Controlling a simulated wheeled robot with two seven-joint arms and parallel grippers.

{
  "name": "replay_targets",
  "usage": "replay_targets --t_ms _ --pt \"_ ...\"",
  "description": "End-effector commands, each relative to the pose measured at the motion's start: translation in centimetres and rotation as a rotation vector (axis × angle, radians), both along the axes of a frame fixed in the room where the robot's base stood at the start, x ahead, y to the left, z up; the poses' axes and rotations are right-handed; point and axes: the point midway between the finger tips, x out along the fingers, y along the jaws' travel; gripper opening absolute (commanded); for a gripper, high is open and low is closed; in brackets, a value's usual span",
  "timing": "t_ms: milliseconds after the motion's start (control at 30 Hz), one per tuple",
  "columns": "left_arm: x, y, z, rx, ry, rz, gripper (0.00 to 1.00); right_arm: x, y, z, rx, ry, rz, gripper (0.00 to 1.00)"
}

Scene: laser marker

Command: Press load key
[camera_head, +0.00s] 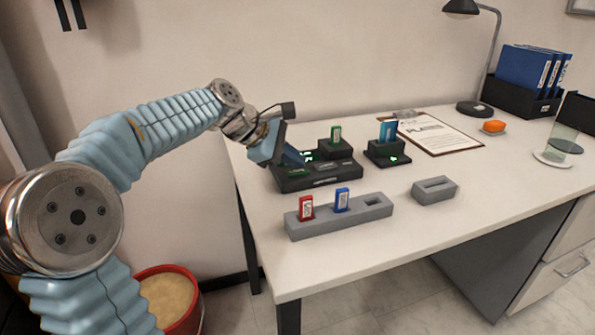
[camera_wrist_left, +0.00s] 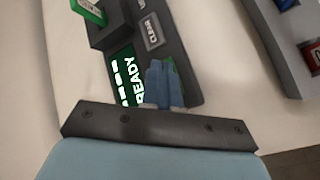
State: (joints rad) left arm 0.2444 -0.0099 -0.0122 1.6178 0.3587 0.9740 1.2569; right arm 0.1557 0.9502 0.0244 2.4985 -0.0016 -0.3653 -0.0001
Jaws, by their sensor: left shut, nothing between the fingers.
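The laser marker (camera_head: 318,176) is a dark console at the back left of the desk, with a green card upright in its raised slot (camera_head: 335,135). In the left wrist view its green screen (camera_wrist_left: 124,80) reads READY, and a grey CLEAR key (camera_wrist_left: 152,32) sits beside it. My left gripper (camera_head: 300,158) is shut and empty, its fingertips at the console's left part. In the wrist view the blue fingers (camera_wrist_left: 163,85) cover a key with a green edge; its label is hidden. I cannot tell whether they touch it. My right gripper is not in view.
A grey rack (camera_head: 340,217) in front holds a red card (camera_head: 306,208) and a blue card (camera_head: 342,199). A small grey holder (camera_head: 434,189) and a black stand (camera_head: 388,152) with a teal card are to the right. A clipboard (camera_head: 440,134) lies behind. The desk's front right is clear.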

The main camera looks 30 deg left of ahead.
Motion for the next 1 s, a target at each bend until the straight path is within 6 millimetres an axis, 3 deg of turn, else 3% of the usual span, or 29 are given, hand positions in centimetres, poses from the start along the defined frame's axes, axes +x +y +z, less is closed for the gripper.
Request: replay_targets --t_ms 533,1000 --pt "-0.01 -0.01 -0.73 0.000 0.001 -0.001 0.00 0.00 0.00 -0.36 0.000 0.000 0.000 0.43" --pt "0.00 0.00 0.02 0.000 0.001 -0.001 0.00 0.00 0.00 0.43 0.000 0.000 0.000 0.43"
